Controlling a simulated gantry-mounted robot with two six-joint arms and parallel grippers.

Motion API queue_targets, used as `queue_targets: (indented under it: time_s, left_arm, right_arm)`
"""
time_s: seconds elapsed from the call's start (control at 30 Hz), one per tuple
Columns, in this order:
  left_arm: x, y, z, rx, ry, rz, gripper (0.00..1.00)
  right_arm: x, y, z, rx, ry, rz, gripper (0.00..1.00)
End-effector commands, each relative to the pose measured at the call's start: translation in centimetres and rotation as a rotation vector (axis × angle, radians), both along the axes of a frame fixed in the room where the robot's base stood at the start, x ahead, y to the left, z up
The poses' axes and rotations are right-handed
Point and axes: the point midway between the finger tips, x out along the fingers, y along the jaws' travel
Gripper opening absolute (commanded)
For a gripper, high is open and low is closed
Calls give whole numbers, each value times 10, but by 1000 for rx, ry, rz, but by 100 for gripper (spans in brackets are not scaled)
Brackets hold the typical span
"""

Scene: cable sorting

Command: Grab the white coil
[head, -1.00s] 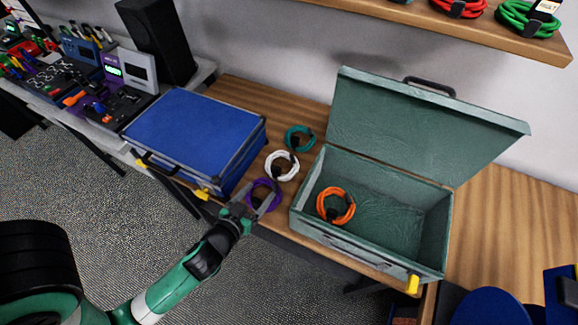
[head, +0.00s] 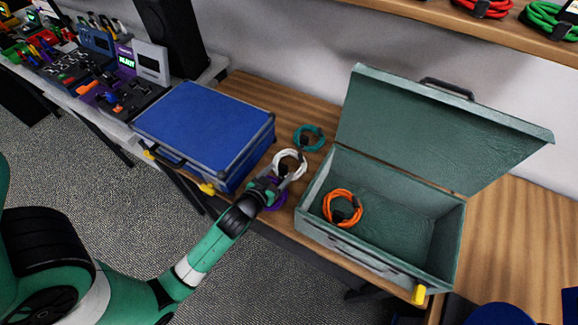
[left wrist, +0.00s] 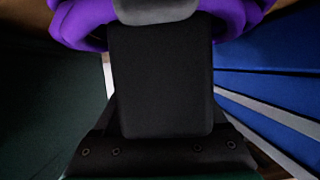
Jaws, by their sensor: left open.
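The white coil (head: 302,160) lies on the wooden bench between the blue case and the green toolbox. My left gripper (head: 280,174) is open, with its fingertips at the white coil's near side. It is above the purple coil (head: 280,200), which it partly covers. I cannot tell whether the fingers touch the white coil. In the left wrist view the purple coil (left wrist: 88,22) shows at the top, and the white coil cannot be made out. My right gripper is not in view.
The closed blue case (head: 205,125) stands left of the coils. The open green toolbox (head: 375,250) on the right holds an orange coil (head: 329,204). A teal coil (head: 298,138) lies behind the white one. A shelf (head: 440,15) with coils hangs above.

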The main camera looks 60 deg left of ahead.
Motion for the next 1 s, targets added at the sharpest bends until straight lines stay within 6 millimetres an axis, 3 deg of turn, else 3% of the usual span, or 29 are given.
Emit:
queue_targets:
  time_s: [0.3,0.73,1.0]
  left_arm:
    - [9,7,-4,0,0,-1,75]
    - [9,7,-4,0,0,-1,0]
    - [9,7,-4,1,-2,-1,0]
  right_arm:
    - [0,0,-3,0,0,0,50]
    - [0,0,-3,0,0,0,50]
    - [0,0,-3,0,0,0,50]
